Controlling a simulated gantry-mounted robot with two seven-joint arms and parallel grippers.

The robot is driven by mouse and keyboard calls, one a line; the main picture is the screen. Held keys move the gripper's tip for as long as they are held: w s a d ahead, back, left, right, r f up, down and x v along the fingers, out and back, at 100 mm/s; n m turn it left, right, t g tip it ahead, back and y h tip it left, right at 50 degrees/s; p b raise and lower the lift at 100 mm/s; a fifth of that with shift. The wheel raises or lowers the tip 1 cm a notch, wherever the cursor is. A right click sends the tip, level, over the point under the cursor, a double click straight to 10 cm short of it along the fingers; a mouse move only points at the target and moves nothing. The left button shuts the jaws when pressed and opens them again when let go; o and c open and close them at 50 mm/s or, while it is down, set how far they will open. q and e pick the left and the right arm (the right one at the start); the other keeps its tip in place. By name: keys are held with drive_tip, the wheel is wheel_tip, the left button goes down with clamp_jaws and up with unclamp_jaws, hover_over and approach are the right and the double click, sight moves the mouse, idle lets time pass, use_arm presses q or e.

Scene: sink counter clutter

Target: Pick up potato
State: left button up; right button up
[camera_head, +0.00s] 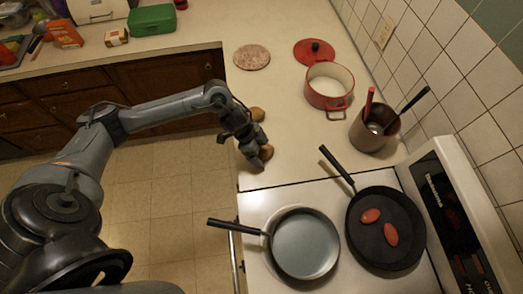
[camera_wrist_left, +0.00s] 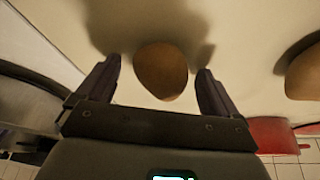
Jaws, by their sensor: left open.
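A brown potato (camera_wrist_left: 160,70) shows in the left wrist view, between the two dark fingers of my left gripper (camera_head: 258,150). The gripper is open, with a gap on each side of the potato. In the head view this potato (camera_head: 266,152) lies near the counter's left edge, partly hidden by the gripper. A second brown potato (camera_head: 258,114) lies just behind the gripper in the head view. A brown rounded thing, likely this one, is cut off at the right of the left wrist view (camera_wrist_left: 304,72). My right gripper is not in view.
A grey pan (camera_head: 305,243) and a black pan (camera_head: 386,252) with two reddish pieces stand on the stove in front. A red pot (camera_head: 329,86), its lid (camera_head: 314,52), a utensil pot (camera_head: 373,132) and a round board (camera_head: 251,57) stand behind. The counter right of the gripper is clear.

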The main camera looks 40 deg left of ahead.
use_arm(q)
drive_tip(key=c, duration=1.2)
drive_tip(key=shift+c, duration=0.2)
drive_tip(key=shift+r, duration=0.1)
